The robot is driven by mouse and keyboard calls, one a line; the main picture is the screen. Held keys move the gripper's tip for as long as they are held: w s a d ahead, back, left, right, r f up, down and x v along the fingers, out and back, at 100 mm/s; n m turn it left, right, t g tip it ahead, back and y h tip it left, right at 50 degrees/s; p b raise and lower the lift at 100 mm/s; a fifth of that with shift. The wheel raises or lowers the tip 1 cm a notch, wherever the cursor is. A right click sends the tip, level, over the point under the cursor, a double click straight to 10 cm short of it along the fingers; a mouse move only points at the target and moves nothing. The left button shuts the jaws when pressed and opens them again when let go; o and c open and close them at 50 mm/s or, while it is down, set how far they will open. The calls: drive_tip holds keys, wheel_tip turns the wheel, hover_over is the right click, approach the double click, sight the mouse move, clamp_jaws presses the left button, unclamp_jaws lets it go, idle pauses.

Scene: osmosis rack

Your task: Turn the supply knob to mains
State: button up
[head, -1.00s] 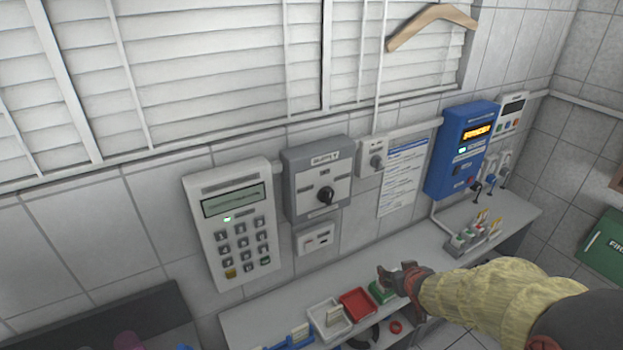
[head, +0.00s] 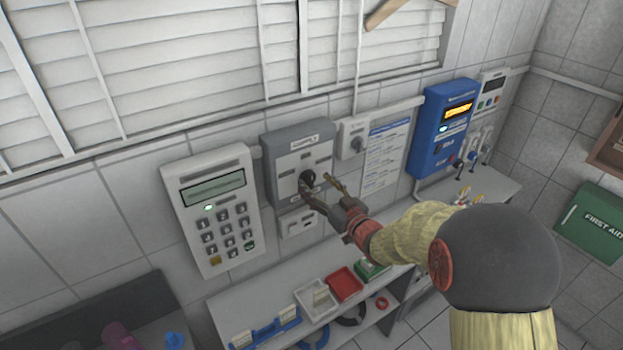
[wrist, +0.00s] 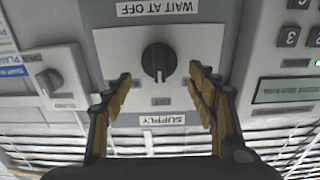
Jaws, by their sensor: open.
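The supply knob (head: 307,177) is a round black knob on the pale face of a grey wall box (head: 270,165). In the wrist view, which is upside down, the knob (wrist: 158,58) sits between my fingers, with its pale pointer mark toward the OFF label (wrist: 161,101).
A keypad panel (head: 203,218) hangs left of the box. A smaller knob box (head: 353,138) and a notice sheet (head: 386,157) are on its right, then a blue unit (head: 428,137). Below is a shelf with a red tray (head: 344,284) and a white tray (head: 316,300).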

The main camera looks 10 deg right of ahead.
sight(312, 179)
drive_tip(key=shift+x, duration=1.55)
drive_tip(key=shift+c, duration=0.7)
drive_tip(key=c, duration=1)
